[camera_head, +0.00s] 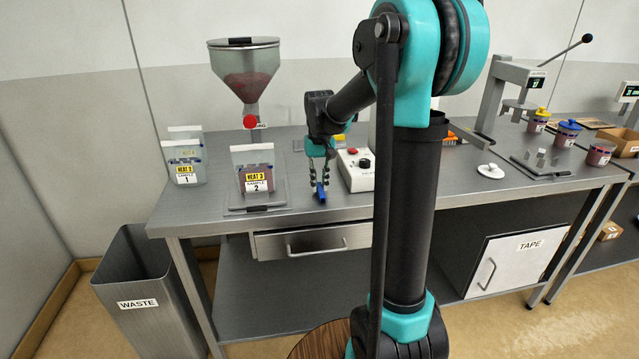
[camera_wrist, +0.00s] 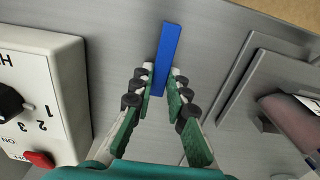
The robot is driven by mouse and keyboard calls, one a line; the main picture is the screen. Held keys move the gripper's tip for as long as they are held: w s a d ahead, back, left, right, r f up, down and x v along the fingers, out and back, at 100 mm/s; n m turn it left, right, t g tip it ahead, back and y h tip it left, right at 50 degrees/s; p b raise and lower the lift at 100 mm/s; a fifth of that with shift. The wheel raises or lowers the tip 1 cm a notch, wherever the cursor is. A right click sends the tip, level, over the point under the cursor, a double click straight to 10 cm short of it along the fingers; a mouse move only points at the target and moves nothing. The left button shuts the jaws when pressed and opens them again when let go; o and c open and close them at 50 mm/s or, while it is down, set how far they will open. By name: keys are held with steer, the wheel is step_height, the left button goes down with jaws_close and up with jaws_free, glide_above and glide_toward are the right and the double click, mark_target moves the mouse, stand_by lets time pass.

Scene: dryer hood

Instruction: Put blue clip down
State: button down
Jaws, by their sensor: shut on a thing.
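The blue clip (camera_head: 320,191) is a narrow, straight blue bar. In the head view it is at the lower end of my gripper (camera_head: 320,178), over the front part of the steel bench (camera_head: 345,208). In the wrist view the blue clip (camera_wrist: 166,58) points away from my gripper (camera_wrist: 160,95), its near end between the two green-padded fingertips. The fingers are shut on that end. I cannot tell whether the clip touches the bench top.
A white control box (camera_head: 356,170) with a knob and red button stands just right of my gripper. A bag labelled sample 2 (camera_head: 254,172) stands on a plate to the left. Another bag (camera_head: 186,163) is farther left. A waste bin (camera_head: 145,295) stands on the floor.

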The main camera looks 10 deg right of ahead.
mark_target(319, 186)
steer(key=shift+f, duration=0.1)
steer(key=c, duration=1.5)
jaws_free()
step_height(319, 186, up, 12)
steer(key=s+d+f, duration=0.1)
steer(key=s+f, duration=0.3)
steer(key=s+d+f+t, duration=0.1)
steer(key=s+f, duration=0.3)
steer(key=f, duration=0.1)
steer(key=s+f+t, duration=0.1)
steer(key=s+f, duration=0.3)
steer(key=shift+s+d+f, duration=0.15)
steer(key=shift+s+d, duration=0.05)
steer(key=shift+d, duration=0.2)
steer(key=s+d+f+t, duration=0.1)
steer(key=s+f+t, duration=0.1)
steer(key=s+f, duration=0.7)
steer(key=shift+s+d+f, duration=0.15)
steer(key=shift+s+f, duration=0.1)
steer(key=shift+s, duration=0.9)
steer(key=shift+o, duration=0.5)
